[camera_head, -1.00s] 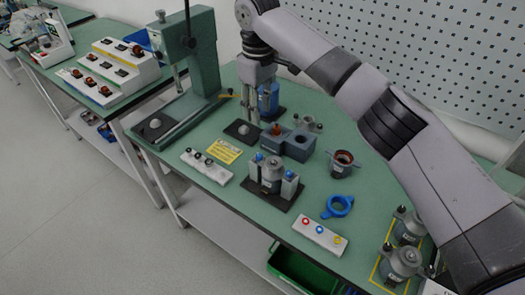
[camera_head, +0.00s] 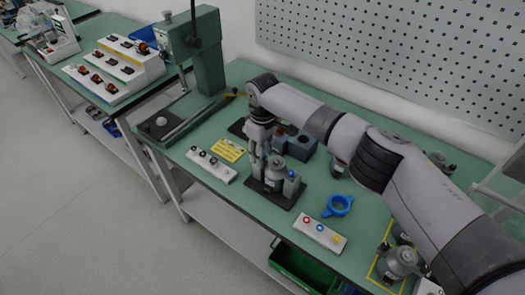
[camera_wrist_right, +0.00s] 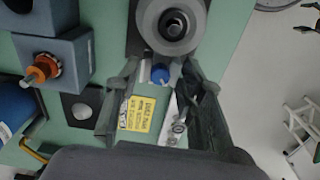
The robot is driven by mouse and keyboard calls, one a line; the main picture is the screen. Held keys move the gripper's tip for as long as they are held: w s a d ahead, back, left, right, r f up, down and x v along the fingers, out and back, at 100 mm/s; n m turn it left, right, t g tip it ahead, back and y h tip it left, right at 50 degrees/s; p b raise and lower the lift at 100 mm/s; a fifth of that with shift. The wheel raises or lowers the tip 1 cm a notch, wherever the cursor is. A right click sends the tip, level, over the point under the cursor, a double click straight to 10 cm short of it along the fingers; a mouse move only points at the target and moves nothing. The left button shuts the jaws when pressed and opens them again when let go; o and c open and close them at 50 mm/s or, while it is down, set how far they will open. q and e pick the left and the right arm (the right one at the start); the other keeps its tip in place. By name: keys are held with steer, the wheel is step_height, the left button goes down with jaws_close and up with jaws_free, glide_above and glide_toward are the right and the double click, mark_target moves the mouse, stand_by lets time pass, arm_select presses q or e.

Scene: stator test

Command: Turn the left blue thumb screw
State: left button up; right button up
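The test fixture has a black base plate (camera_head: 272,197), a round grey stator (camera_head: 274,174) in its middle and a grey post on each side. The left blue thumb screw shows in the wrist view (camera_wrist_right: 160,74), beside the round grey part (camera_wrist_right: 172,22). In the head view my gripper largely hides it. The right blue thumb screw (camera_head: 291,174) sits on the right post. My right gripper (camera_head: 258,160) points down over the left post. In the wrist view its fingers (camera_wrist_right: 162,68) are apart, one on each side of the left screw, with visible gaps. My left gripper is not in view.
A white strip with dark knobs (camera_head: 211,166) and a yellow label (camera_head: 229,150) lie left. A green press (camera_head: 209,62) stands behind left. A grey block (camera_head: 296,146) is behind the fixture.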

steer(key=shift+c, duration=0.2)
jaws_close()
stand_by(0.3)
